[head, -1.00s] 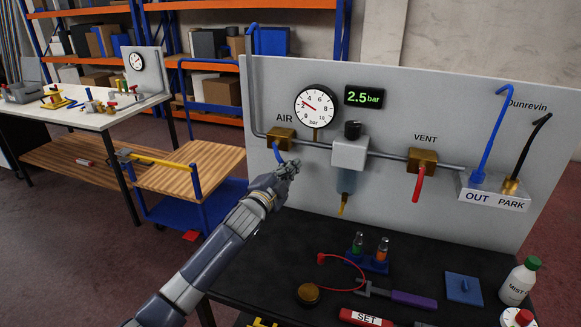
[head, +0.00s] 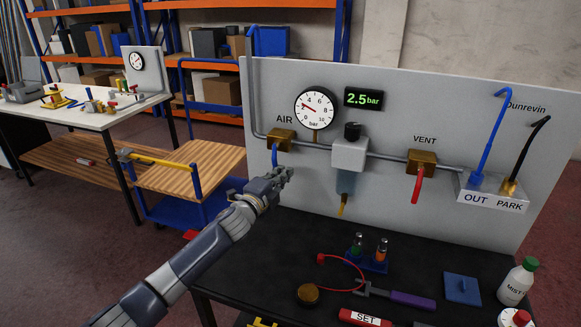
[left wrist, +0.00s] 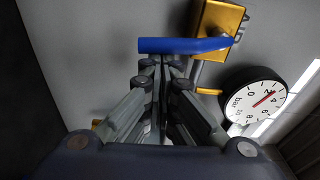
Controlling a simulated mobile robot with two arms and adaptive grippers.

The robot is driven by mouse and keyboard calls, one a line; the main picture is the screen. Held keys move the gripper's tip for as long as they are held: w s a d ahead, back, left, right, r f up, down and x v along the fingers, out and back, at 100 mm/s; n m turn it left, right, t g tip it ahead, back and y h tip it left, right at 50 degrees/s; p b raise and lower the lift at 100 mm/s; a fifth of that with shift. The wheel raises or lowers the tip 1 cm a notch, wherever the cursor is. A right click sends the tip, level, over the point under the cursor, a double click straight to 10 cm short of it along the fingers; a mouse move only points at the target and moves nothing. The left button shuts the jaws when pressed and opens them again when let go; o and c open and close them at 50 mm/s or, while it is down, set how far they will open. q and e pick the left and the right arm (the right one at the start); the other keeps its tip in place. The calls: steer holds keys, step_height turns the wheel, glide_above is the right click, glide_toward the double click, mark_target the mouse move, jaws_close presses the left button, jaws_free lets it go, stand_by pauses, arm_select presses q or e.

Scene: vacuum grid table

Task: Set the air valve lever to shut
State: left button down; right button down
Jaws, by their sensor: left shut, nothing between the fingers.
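The air valve (head: 282,141) is a brass block on the grey panel under the word AIR. Its blue lever (head: 275,157) hangs down from it in the head view. In the left wrist view the lever (left wrist: 185,45) crosses just beyond the fingertips, with the brass block (left wrist: 218,28) at its right end. My left gripper (head: 287,174) is shut and empty, just below and right of the lever's lower end. I cannot tell whether it touches the lever. The display (head: 364,97) reads 2.5 bar. My right gripper is out of view.
A round gauge (head: 316,108) is above the pipe. A regulator (head: 350,153) and the red vent lever (head: 417,187) are to the right. The black bench (head: 235,250) holds tube vials, a purple-handled tool and a bottle (head: 517,284) toward the right.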

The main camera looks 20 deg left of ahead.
arm_select(q)
steer(key=shift+a+m, duration=0.25)
steer(key=shift+m, duration=0.15)
steer(key=shift+f, duration=0.1)
steer(key=shift+d, duration=0.1)
stand_by(0.3)
